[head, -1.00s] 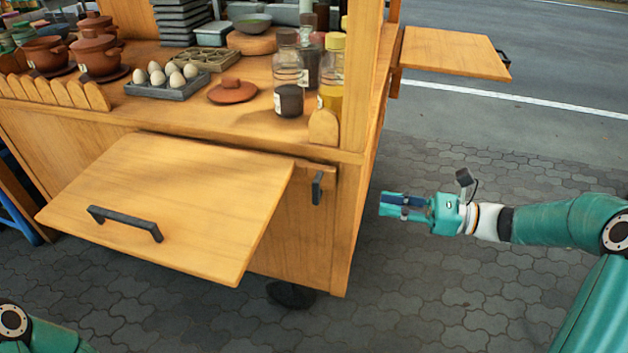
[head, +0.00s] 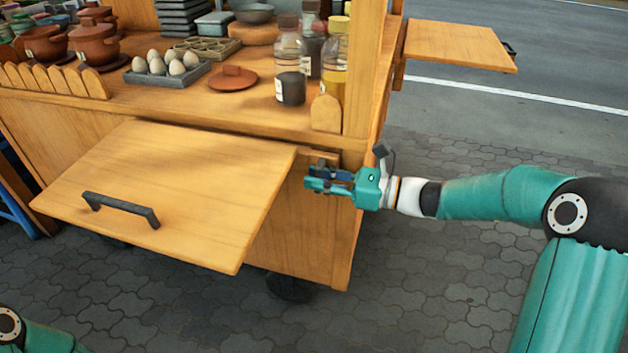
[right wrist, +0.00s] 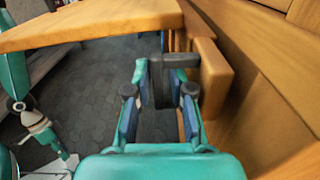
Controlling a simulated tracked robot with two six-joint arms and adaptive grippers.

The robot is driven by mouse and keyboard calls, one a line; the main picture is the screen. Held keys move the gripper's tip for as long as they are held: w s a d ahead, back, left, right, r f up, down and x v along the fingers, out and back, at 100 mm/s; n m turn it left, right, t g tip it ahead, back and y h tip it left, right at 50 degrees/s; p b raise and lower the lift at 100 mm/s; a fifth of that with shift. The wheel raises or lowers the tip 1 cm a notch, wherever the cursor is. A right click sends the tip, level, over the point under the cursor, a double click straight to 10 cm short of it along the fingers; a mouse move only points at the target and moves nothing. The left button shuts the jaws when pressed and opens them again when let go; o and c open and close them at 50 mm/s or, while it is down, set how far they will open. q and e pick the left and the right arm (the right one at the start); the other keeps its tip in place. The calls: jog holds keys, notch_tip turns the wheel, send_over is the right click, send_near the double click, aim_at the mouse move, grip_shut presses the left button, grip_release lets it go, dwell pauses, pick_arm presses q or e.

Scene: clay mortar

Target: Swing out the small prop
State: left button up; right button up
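The small prop is a short wooden block (right wrist: 213,75) with a dark upright handle (right wrist: 160,82), on the cart front just right of the raised flap (head: 180,190). In the head view my right gripper (head: 314,180) covers the handle; a bit of the prop's wood (head: 318,157) shows above it. In the right wrist view the fingers (right wrist: 160,95) stand on both sides of the handle. They look open, and I see no firm grip.
The flap juts out from the cart with a black handle (head: 120,208) on it. Eggs in a tray (head: 165,80), bottles (head: 290,65) and pots (head: 95,42) stand on the counter (head: 200,105). A side shelf (head: 460,45) sticks out at right. The paving is clear.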

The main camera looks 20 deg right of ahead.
jog(key=shift+w+a, duration=0.1)
jog(key=shift+a, duration=0.1)
grip_shut()
